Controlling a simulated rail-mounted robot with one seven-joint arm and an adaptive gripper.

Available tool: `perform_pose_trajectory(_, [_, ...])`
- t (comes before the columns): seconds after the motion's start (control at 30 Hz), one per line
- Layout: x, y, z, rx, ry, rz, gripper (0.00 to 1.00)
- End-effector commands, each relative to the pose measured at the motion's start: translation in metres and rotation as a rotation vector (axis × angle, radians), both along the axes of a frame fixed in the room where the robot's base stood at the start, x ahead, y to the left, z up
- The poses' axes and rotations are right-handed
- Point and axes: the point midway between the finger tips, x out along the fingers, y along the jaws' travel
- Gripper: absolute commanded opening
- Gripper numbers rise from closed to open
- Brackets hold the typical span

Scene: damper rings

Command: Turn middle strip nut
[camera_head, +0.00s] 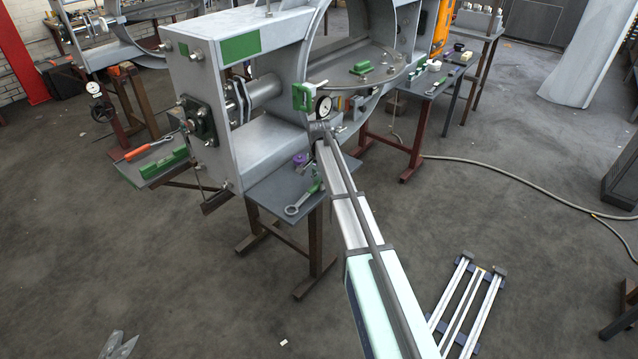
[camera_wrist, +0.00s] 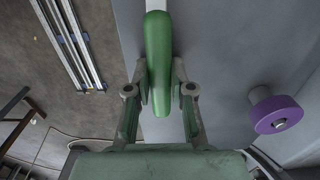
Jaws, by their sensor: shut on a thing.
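My gripper (camera_wrist: 160,75) is shut on a green rounded handle (camera_wrist: 157,60), with one finger on each side of it. The middle strip nut cannot be made out in either view.
A purple knob (camera_wrist: 276,114) stands right of my gripper, and shows on the small table (camera_head: 268,196) in the head view. Silver rails (camera_head: 466,308) lie on the floor at right.

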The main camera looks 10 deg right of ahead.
Motion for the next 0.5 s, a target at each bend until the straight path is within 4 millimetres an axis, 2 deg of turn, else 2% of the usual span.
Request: perform_pose_trajectory(0.5, [0.000,0.000,0.038,0.000,-0.001,0.000,0.00])
